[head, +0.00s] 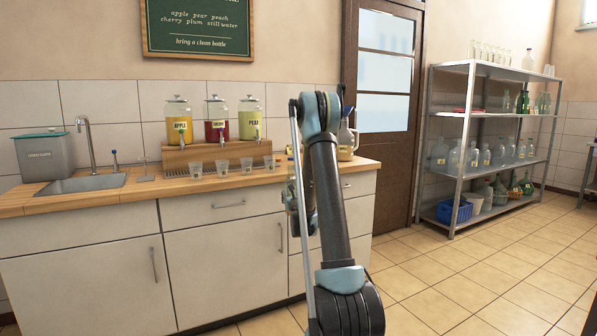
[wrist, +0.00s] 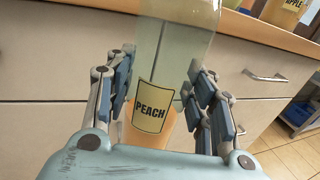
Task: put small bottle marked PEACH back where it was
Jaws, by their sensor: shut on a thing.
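In the wrist view, my gripper (wrist: 163,88) is shut on the small bottle marked PEACH (wrist: 152,106). The bottle is clear, with a yellow PEACH label facing me and orange liquid low down inside. Its top runs out of the picture. White cabinet fronts and the wooden counter edge lie behind it. In the head view, my arm stands in front of the counter's right end and hides most of the gripper; I cannot make out the bottle there.
A metal shelf unit (head: 470,140) at right holds many bottles. The tiled floor (head: 480,275) between is clear.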

